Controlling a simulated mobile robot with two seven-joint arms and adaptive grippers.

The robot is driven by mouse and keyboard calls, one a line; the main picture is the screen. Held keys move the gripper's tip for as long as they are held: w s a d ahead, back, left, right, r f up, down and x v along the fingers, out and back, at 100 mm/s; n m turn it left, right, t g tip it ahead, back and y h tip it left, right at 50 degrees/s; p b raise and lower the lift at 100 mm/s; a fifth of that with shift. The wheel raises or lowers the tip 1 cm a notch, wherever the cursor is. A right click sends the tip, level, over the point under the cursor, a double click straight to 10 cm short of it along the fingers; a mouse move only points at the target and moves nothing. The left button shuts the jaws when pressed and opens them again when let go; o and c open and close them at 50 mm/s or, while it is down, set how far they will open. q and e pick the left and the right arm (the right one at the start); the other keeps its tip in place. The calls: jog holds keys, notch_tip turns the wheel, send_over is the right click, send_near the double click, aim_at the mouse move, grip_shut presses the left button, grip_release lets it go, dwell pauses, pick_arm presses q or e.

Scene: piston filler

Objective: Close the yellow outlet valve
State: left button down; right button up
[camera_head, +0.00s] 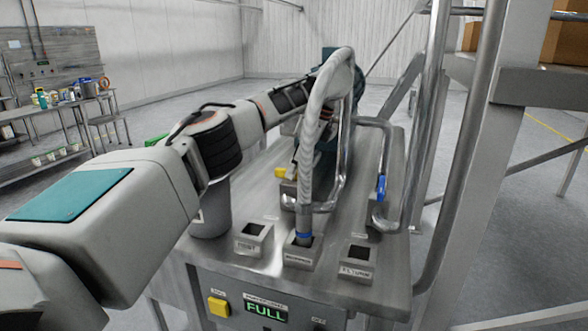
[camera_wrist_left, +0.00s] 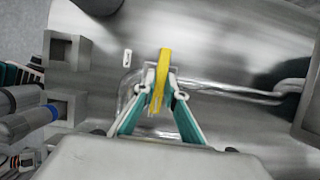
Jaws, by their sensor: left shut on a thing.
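The yellow outlet valve handle (camera_wrist_left: 165,62) shows in the left wrist view as a narrow yellow bar, upright in the picture. My left gripper (camera_wrist_left: 160,92) has its teal fingers closed on either side of this handle, over the metal top. In the head view my left arm reaches across to the back of the machine, and its fingertips are hidden behind the thick grey hose (camera_head: 318,120). A small yellow piece (camera_head: 281,172) shows there beside the hose; I cannot tell whether it is the same handle.
The hose ends with a blue ring in the middle of three square sockets along the front. A blue valve handle (camera_head: 381,188) hangs on a pipe at the right. The front panel has a yellow button (camera_head: 218,306) and a display (camera_head: 267,309) reading FULL. A steel frame stands at the right.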

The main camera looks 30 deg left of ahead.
pick_arm(q)
jog(key=shift+n, duration=0.3)
jog(key=c, duration=2.1)
grip_release()
